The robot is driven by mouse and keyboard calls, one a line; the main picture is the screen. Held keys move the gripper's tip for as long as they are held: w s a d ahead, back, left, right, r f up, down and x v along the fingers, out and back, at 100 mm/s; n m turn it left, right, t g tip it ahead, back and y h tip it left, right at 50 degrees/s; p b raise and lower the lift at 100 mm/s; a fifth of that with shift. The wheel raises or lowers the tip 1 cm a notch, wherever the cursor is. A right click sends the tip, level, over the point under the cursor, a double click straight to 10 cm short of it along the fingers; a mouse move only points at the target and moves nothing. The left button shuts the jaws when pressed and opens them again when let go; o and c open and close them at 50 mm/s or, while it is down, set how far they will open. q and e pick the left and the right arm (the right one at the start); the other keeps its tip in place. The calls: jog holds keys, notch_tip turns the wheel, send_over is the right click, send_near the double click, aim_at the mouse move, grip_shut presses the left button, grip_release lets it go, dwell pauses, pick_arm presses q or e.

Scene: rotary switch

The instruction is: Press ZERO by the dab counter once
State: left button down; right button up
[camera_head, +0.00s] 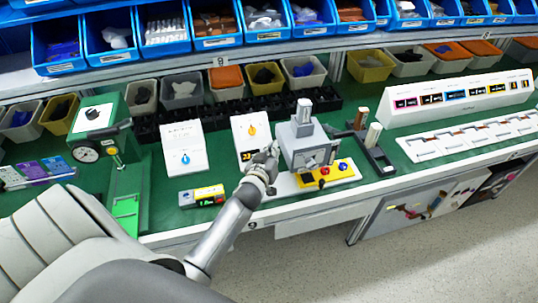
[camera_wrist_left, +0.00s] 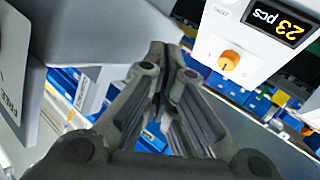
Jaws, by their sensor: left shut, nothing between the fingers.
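A white box with a dark display, which looks like the dab counter (camera_head: 245,127), stands on the green bench. Its display reads "23 pcs" in the left wrist view (camera_wrist_left: 279,19), above an orange knob (camera_wrist_left: 229,61). A small pale label or button, likely ZERO (camera_wrist_left: 222,10), sits left of the display; its text is hard to read. My left gripper (camera_head: 271,152) is at the box's lower right, beside a grey press machine (camera_head: 300,140). It also shows shut and empty in the left wrist view (camera_wrist_left: 158,52), apart from the label. My right gripper is out of view.
The press has a yellow base (camera_head: 327,175) with red and blue buttons. A similar white box with a blue knob (camera_head: 185,148) stands to the left. Bins line the back.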

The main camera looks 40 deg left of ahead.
pick_arm(q)
jog(key=w+a+f+b, duration=0.1)
jog(key=f+b, duration=0.1)
jog(key=w+a+f+b, duration=0.1)
jog(key=f, duration=0.1)
jog(key=w+a+f+b, duration=0.1)
jog(key=b, duration=0.1)
jog(key=shift+a+f+b, duration=0.25)
jog(key=shift+f+b, duration=0.1)
jog(key=shift+f, duration=0.05)
jog(key=shift+w+a+f+b, duration=0.3)
jog(key=shift+a+f+b, duration=0.1)
jog(key=shift+f+b, duration=0.1)
dwell(0.7)
jog(key=shift+w+a+f, duration=0.2)
jog(key=shift+f, duration=0.1)
